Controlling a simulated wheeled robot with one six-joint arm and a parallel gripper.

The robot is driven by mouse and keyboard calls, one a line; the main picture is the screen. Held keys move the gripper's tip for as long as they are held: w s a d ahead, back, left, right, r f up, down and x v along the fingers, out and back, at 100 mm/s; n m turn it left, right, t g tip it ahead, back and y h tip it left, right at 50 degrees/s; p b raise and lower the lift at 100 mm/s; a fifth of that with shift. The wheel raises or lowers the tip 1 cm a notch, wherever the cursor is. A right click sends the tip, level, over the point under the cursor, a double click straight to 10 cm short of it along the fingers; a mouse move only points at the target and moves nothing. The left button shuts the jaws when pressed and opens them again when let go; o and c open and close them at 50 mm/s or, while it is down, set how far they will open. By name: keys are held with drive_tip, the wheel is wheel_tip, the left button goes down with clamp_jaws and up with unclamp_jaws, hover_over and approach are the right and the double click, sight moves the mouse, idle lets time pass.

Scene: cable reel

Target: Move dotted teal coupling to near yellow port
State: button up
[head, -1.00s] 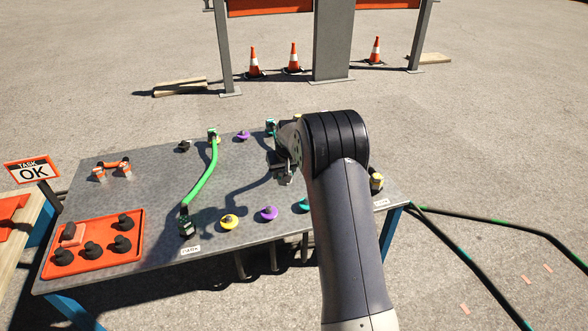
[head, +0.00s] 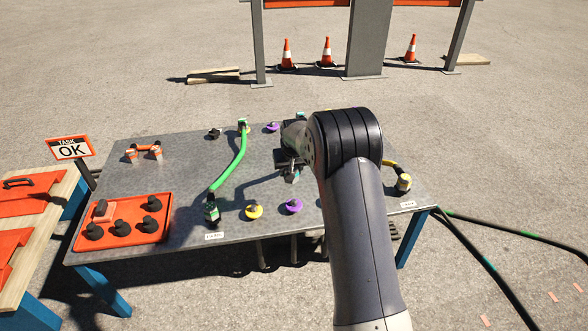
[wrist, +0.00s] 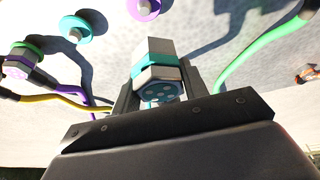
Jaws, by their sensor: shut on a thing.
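My gripper (head: 291,172) is above the middle of the table, right of the green cable and beyond the near yellow port. In the wrist view, my gripper (wrist: 155,98) is shut on the dotted teal coupling (wrist: 155,72), a pale block with a teal band and a dotted teal face. In the head view my gripper and arm hide the coupling. The near yellow port (head: 254,211) is a yellow disc with a knob near the table's front edge. It looks empty, and the coupling is apart from it.
The near purple port (head: 292,206) is just right of the yellow one. The green cable (head: 235,165) arcs to a near coupling (head: 211,213) left of the yellow port. An orange tray (head: 135,240) with black knobs lies front left. A yellow-banded coupling (head: 403,183) stands at the right.

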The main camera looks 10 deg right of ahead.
drive_tip(key=a, duration=1.3)
drive_tip(key=shift+f, duration=0.45)
drive_tip(key=shift+a+f, duration=0.1)
drive_tip(key=shift+f, duration=0.05)
drive_tip(key=shift+f+b, duration=2.05)
drive_tip(key=shift+f, duration=1.35)
drive_tip(key=shift+f+b, duration=0.3)
drive_tip(key=shift+f, duration=0.15)
drive_tip(key=shift+f, duration=0.1)
drive_tip(key=shift+f+b, duration=0.6)
drive_tip(key=shift+f, duration=0.2)
drive_tip(key=shift+f+b, duration=0.3)
drive_tip(key=shift+f, duration=0.2)
